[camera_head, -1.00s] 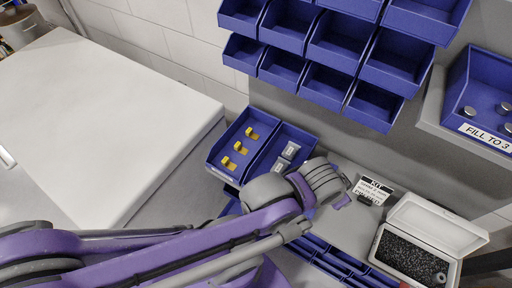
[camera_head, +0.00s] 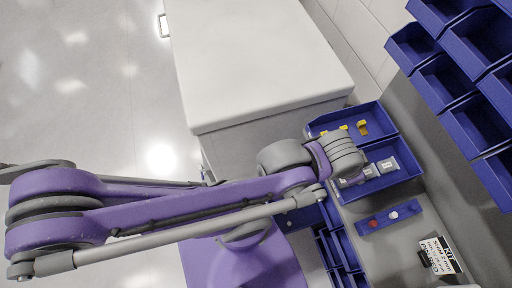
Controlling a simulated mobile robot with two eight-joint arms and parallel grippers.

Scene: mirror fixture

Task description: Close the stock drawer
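The stock drawer appears to be the blue divided tray (camera_head: 338,244) that projects from under the bench's front edge. Its compartments show from above, so it stands at least partly open. My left arm crosses the view from the left and hides part of the drawer's far end. My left gripper (camera_head: 348,178) is over the bench, at the near side of the blue bins. The wrist hides most of its fingers, and I cannot tell if they are open or touch anything. My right gripper is not in view.
Two blue bins with yellow pieces (camera_head: 362,128) and grey pieces (camera_head: 382,168) stand on the bench. A blue strip (camera_head: 388,217) with red and white round parts and a kit card (camera_head: 440,256) lie nearby. A white-topped cabinet (camera_head: 250,60) stands behind. Wall bins (camera_head: 440,85) hang right. Floor at left is clear.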

